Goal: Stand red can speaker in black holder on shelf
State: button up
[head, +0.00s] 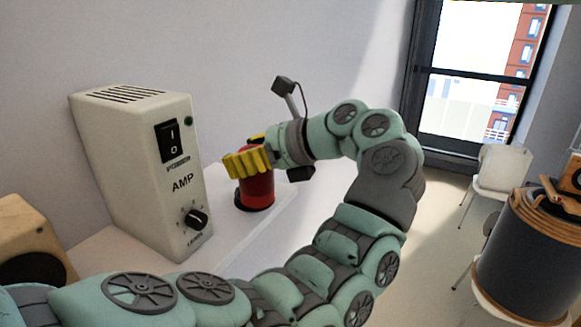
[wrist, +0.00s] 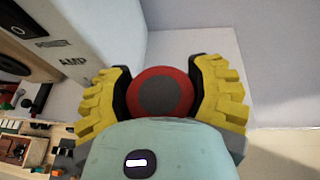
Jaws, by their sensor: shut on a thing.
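The red can speaker (head: 259,189) stands upright by the shelf's outer end, right of the amp. In the wrist view I see its round end, a dark grey disc with a red rim (wrist: 165,72). My gripper (head: 248,156) is shut on the can near its top; its yellow ribbed fingers (wrist: 165,92) lie on both sides of it. A black ring, which looks like the black holder (head: 242,206), shows around the can's foot. I cannot tell whether the can is fully seated in it. The white shelf (head: 222,238) lies below.
A cream amp box (head: 140,165) with a switch and knob stands close left of the can. A wooden speaker box (head: 28,232) is at the far left. A white chair (head: 502,170) and a dark drum-like thing (head: 528,258) stand at the right.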

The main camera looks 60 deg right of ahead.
jog(key=w+d+f, duration=0.2)
jog(key=w+d, duration=0.1)
jog(key=w+d+f, duration=0.2)
jog(key=shift+w, duration=0.25)
jog(key=shift+f, duration=0.15)
jog(key=shift+w+f+b, duration=0.1)
jog(key=shift+f+b, duration=0.3)
jog(key=shift+b, duration=0.45)
jog(key=o, duration=1.4)
jog(key=shift+r, duration=0.2)
